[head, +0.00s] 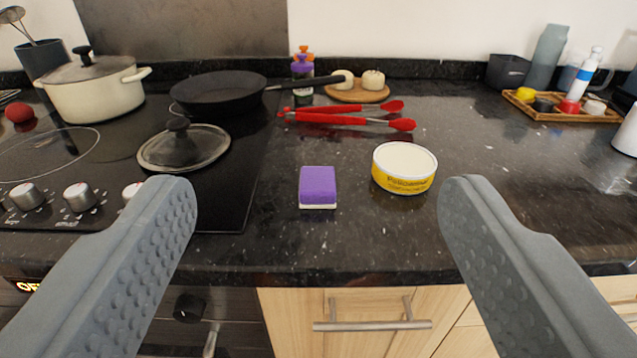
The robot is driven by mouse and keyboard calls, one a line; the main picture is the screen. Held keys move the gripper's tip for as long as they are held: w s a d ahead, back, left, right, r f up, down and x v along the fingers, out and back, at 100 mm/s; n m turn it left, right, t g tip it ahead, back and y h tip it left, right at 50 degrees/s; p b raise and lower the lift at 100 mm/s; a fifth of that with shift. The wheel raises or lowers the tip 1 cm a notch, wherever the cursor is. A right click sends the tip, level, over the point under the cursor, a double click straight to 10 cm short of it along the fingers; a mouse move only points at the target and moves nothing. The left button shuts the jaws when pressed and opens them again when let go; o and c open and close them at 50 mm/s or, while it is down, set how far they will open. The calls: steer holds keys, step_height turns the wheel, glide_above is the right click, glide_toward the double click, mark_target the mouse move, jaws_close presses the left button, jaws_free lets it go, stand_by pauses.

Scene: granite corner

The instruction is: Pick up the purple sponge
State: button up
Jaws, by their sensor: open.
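The purple sponge (318,186) lies on the black granite worktop (285,240), a little back from its front edge. It has a purple top and a pale lower layer. My gripper (318,190) is wide open and empty, its two grey textured fingers at the left and right of the picture. The sponge shows in the gap between the fingers, farther off and touching neither.
A yellow tub with a white lid (404,168) stands just right of the sponge. Red-handled tongs (345,119) lie behind it. The cooktop at left holds a glass lid (183,148), a black pan (218,92) and a white pot (92,98). The worktop in front of the sponge is clear.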

steer(key=w+r+g, duration=0.1)
steer(key=w+g, duration=0.7)
steer(key=w, duration=0.6)
steer(key=g, duration=0.9)
glide_above(318, 176)
steer(key=f, duration=0.1)
step_height(318, 176, down, 18)
steer(key=shift+r, duration=0.15)
steer(key=c, duration=1.1)
steer(key=shift+r, duration=0.15)
step_height(318, 176, up, 10)
steer(key=shift+f, duration=0.1)
